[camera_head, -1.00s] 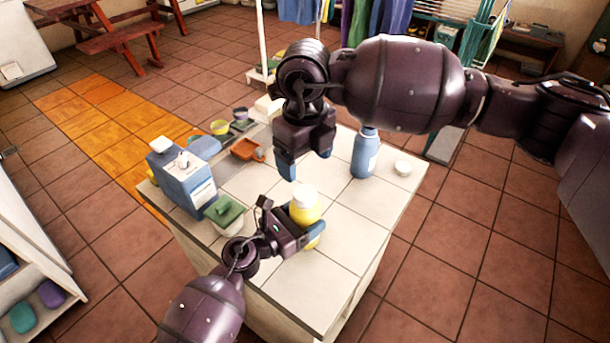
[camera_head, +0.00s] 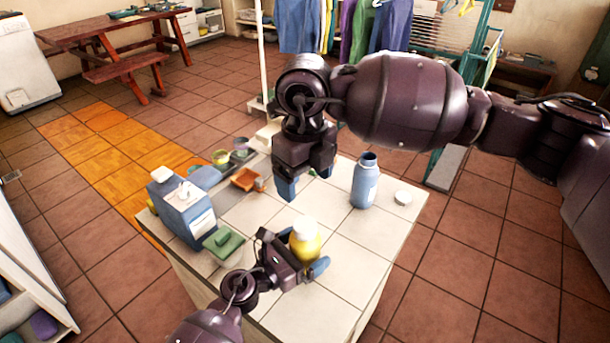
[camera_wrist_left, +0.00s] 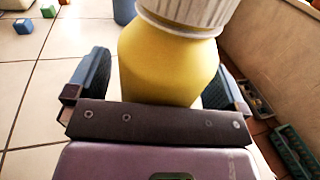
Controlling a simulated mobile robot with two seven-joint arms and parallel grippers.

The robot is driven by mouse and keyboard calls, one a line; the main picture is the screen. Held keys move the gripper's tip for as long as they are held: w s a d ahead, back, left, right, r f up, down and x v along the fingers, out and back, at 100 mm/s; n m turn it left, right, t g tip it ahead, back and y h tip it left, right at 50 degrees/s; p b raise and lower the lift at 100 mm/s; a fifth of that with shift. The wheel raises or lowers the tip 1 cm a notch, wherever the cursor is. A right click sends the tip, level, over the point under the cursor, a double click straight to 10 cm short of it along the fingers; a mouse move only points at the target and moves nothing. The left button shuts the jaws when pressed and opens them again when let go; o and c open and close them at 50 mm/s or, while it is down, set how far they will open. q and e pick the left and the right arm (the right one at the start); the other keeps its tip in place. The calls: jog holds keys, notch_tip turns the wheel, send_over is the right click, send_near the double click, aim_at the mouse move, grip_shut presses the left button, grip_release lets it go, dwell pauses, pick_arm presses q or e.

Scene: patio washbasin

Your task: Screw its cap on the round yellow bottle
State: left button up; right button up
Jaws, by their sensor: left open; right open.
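The round yellow bottle (camera_head: 306,246) stands upright on the tiled washbasin top (camera_head: 345,262). A white ribbed cap (camera_head: 304,226) sits on its top; I cannot tell how tightly it is seated. In the left wrist view the bottle (camera_wrist_left: 165,62) and the cap's lower part (camera_wrist_left: 190,12) show large; the cap's top is cut off. My left gripper (camera_head: 293,256) is open, low around the bottle, one blue-padded finger on each side; a gap shows at the left finger in its wrist view (camera_wrist_left: 158,88). My right gripper (camera_head: 300,184) is open and empty, above and behind the bottle.
The front right top is clear.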

pick_arm(q)
jog(key=b+v, duration=0.1)
jog(key=v, duration=0.9)
jog(key=shift+s+a, duration=0.25)
jog(key=shift+a, duration=0.05)
jog(key=shift+a, duration=0.1)
